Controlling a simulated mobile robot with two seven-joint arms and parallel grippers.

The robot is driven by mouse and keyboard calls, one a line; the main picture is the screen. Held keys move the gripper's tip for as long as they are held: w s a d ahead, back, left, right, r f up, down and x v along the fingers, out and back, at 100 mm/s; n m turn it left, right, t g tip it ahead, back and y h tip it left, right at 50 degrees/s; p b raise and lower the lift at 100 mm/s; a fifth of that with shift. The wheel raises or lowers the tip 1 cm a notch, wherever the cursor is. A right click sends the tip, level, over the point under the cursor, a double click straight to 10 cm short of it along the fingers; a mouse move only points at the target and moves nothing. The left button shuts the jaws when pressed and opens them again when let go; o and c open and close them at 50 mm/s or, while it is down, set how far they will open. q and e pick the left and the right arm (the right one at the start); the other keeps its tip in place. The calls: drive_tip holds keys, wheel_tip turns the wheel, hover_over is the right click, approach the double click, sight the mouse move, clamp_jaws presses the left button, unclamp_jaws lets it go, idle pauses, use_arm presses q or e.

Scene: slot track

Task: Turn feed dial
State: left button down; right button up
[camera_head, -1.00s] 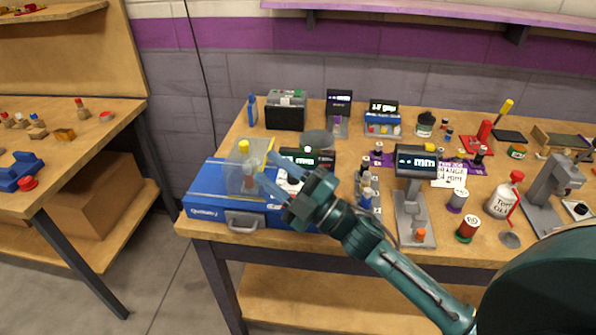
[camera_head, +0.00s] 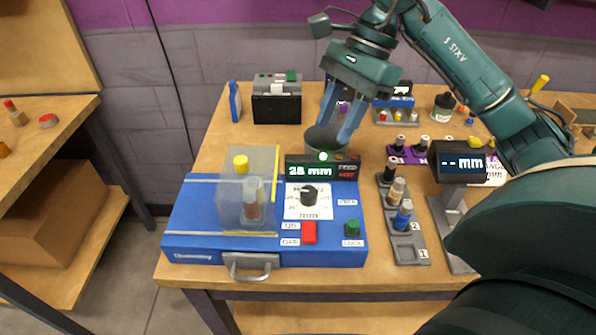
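The feed dial (camera_head: 309,197) is a black knob on a white scale plate, on the blue case (camera_head: 185,222). Behind it, the display (camera_head: 309,170) reads "28 mm" beside the word FEED, with a green light lit above it. My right gripper (camera_head: 335,126) points down behind the display, its two grey-blue fingers apart. The fingertips are at a grey round cup (camera_head: 322,143); I cannot tell whether they touch it. The gripper is clear of the dial. My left gripper is out of view.
A clear guard box (camera_head: 232,205) with a yellow cap stands left of the dial. A red switch (camera_head: 309,232) and a green button (camera_head: 352,228) are in front. A grey rack (camera_head: 408,246) of small bottles and a gauge display (camera_head: 459,162) stand to the right.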

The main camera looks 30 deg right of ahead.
sight(309, 191)
drive_tip(key=x, duration=1.2)
drive_tip(key=shift+s+d+f, duration=0.15)
drive_tip(key=shift+f, duration=0.35)
drive_tip(key=shift+c, duration=0.5)
drive_tip(key=c, duration=0.6)
